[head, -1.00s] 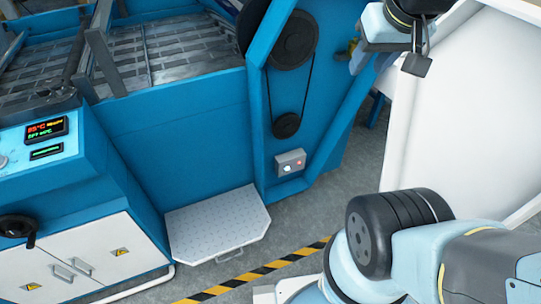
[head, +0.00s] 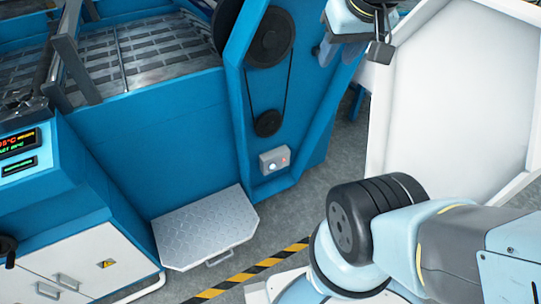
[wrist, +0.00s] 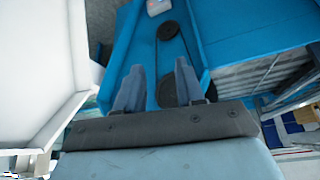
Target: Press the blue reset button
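I cannot make out a blue reset button in either view. A small grey switch box (head: 274,161) with a pale button and a small red one sits low on the blue machine frame, below the belt pulleys. In the wrist view a pale box (wrist: 158,6), probably the same one, is cut by the top edge. My gripper (wrist: 158,68) is open and empty, with two grey-blue fingers apart. In the head view my gripper (head: 328,46) is at the top, above and right of the switch box and clear of it; its fingers are partly hidden.
A control panel (head: 18,150) with lit displays is cut by the left edge. A metal step plate (head: 205,228) juts out at the machine's foot, beside a black-yellow floor stripe (head: 250,270). A large white panel (head: 460,90) stands at right. Grey floor between is clear.

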